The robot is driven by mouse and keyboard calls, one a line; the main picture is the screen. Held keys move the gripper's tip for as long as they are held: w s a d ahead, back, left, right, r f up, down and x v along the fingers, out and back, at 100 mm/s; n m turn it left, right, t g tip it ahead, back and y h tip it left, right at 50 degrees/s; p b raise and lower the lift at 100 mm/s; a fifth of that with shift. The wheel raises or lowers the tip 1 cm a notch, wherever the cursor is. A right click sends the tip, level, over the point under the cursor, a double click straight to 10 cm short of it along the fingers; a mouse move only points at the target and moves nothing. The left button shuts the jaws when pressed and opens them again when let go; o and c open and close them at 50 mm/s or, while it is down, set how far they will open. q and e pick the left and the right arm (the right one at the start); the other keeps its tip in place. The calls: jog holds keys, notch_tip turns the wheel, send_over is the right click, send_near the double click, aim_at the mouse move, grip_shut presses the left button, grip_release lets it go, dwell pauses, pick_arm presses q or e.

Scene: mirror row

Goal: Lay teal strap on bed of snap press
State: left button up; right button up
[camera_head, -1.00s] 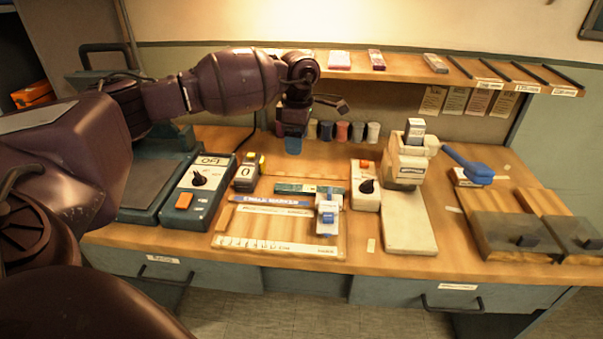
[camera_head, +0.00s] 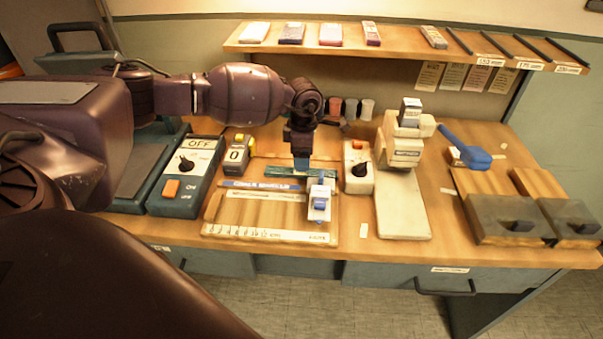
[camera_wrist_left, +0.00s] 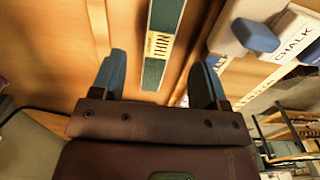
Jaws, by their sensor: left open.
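The teal strap (camera_head: 284,171) lies flat on the wooden board at mid-table, partly hidden by my left gripper (camera_head: 301,163) in the head view. In the left wrist view the strap (camera_wrist_left: 162,40) is a narrow teal bar with a pale lettered label, seen ahead between the fingers of my left gripper (camera_wrist_left: 160,82). These fingers are open and empty; the gap to the strap is hard to judge. The white press (camera_head: 403,150), apparently the snap press, stands right of the gripper, with a bare cream bed (camera_head: 402,215). My right gripper is not in view.
The board (camera_head: 218,217) also carries a blue lettered strip (camera_head: 272,186) and a white-and-blue slider (camera_head: 319,203). A dial box (camera_head: 358,168) stands between board and press. Switch box (camera_head: 187,175) and counter (camera_head: 238,155) are left. A shelf (camera_head: 400,46) overhangs the back.

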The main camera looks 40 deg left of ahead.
pick_arm(q)
jog(key=shift+f, duration=0.3)
notch_tip(320, 180, down, 4)
jog(key=shift+a+f+b, duration=0.1)
jog(key=shift+f+b, duration=0.15)
jog(key=shift+b, duration=0.05)
jog(key=shift+c, duration=1)
jog(key=c, duration=0.9)
jog(key=shift+r, duration=0.6)
notch_tip(320, 180, up, 7)
jog(key=shift+r+p, duration=0.2)
jog(key=shift+p, duration=0.45)
notch_tip(320, 180, up, 12)
jog(key=shift+f+p, duration=0.25)
jog(key=shift+p, duration=0.15)
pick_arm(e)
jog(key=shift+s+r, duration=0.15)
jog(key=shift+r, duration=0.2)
